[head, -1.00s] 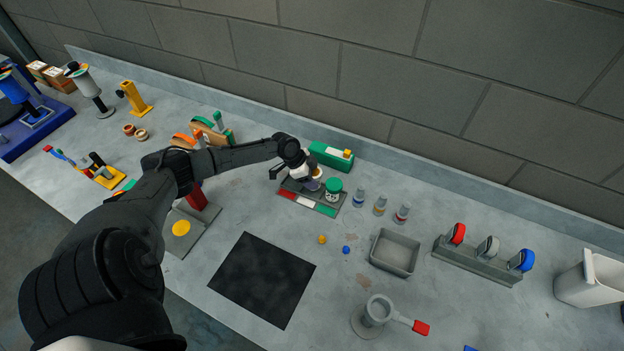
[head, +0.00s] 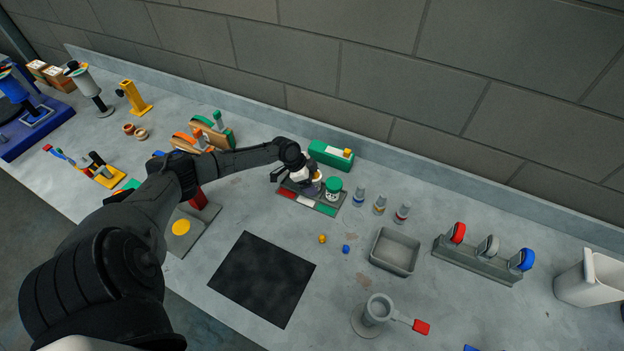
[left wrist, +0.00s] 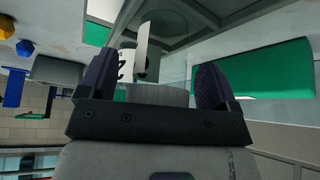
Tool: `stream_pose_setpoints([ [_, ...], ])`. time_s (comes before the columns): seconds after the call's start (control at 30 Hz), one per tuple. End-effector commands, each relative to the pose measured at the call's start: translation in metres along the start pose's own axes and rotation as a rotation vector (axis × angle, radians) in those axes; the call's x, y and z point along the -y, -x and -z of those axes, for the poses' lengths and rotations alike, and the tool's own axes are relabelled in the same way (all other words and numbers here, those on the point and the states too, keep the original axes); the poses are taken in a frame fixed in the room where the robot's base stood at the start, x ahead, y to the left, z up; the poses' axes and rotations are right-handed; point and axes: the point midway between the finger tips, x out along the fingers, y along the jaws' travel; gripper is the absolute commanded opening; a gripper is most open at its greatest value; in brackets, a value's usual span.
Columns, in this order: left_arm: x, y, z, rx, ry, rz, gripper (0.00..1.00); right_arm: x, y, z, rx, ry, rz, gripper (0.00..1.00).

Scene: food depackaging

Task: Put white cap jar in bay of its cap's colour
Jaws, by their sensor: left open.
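The tray (head: 339,205) has red (head: 286,195), white (head: 306,203) and green (head: 326,210) front strips. My left gripper (head: 311,187) is over its middle, behind the white strip, with its jaws open. The white cap jar (head: 318,178) is mostly hidden by the gripper. In the left wrist view, a pale ribbed cap (left wrist: 165,95) sits between the open fingers of my left gripper (left wrist: 155,85). Whether the fingers touch it I cannot tell. A green-capped jar (head: 333,188) stands upright in the tray, just right of the gripper. My right gripper is not in view.
A green box (head: 330,154) lies behind the tray. A grey bin (head: 395,251) and a black mat (head: 262,280) lie nearer the front. Yellow and blue bits (head: 346,249) lie on the bench between.

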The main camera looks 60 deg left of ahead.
Motion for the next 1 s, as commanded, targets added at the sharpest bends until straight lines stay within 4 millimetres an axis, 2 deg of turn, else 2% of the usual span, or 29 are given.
stream_pose_setpoints([
  [0.27, 0.001, 0.010, 0.000, 0.002, 0.000, 0.002, 0.84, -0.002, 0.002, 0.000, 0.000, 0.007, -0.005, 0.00],
  [0.7, 0.000, 0.091, 0.000, 0.004, -0.003, 0.001, 0.84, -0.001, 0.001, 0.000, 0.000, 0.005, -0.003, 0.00],
  [1.0, 0.000, 0.117, 0.000, 0.002, 0.001, 0.000, 0.84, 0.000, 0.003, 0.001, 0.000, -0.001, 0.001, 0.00],
])
